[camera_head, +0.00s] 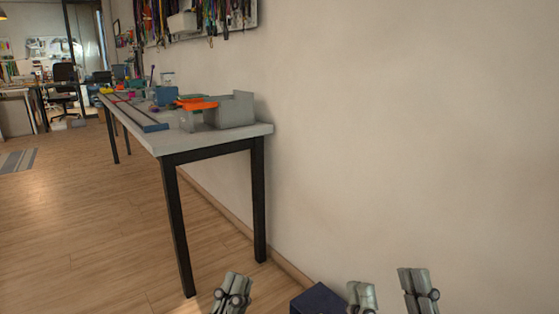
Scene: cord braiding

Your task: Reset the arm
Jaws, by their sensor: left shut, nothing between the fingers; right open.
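My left gripper (235,281) is at the bottom edge, left of centre, with its fingers together and nothing between them. My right gripper (387,279) is at the bottom edge, right of centre. Its two fingers stand wide apart and only wall shows between them. Both grippers point up in the picture and are apart from the table. The rest of both arms is below the picture's edge.
A grey table (215,143) with black legs stands along the wall, holding a grey box (236,110), an orange piece (197,104) and a long rail (150,124). A dark blue box-like shape (318,297) is low between my grippers. Open wooden floor (80,230) lies left.

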